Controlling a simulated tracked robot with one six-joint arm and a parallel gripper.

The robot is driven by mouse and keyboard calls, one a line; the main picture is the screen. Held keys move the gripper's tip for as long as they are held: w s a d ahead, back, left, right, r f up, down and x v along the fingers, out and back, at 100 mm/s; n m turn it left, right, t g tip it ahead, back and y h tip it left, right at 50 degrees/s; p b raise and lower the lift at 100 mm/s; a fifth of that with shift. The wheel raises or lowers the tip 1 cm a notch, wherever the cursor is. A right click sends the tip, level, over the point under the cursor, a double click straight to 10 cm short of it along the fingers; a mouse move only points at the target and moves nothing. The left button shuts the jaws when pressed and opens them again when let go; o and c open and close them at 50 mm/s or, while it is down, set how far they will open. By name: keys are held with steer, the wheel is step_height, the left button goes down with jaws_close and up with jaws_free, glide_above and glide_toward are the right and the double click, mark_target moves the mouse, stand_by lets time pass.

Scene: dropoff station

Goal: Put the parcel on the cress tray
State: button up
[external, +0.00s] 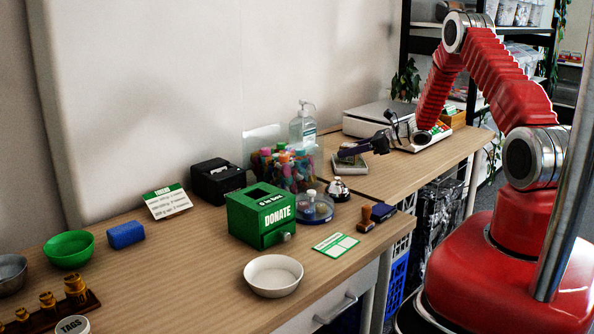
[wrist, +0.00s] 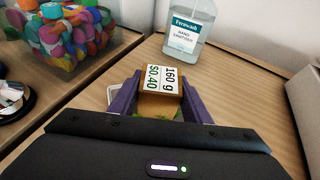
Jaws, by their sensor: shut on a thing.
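The parcel (wrist: 165,78), a small brown block with a white label reading 160 g and $0.40, is between the purple fingers of my gripper (wrist: 160,100) in the wrist view. My gripper is shut on it. In the external view my gripper (external: 348,150) is low over a small pale tray (external: 350,168), likely the cress tray. Green shows just under the parcel in the wrist view, and a pale tray edge (wrist: 113,94) shows at the left finger. I cannot tell whether the parcel touches the tray. I cannot make out the parcel in the external view.
A bell (external: 338,190) stands in front. A white scale (external: 375,119) lies behind. A green donation box (external: 262,214) is farther left. Bare wood (external: 415,165) lies to the right.

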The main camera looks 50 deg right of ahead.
steer(key=o, duration=1.1)
steer(key=shift+f, duration=0.1)
steer(key=v, duration=1.2)
steer(key=shift+d, duration=0.1)
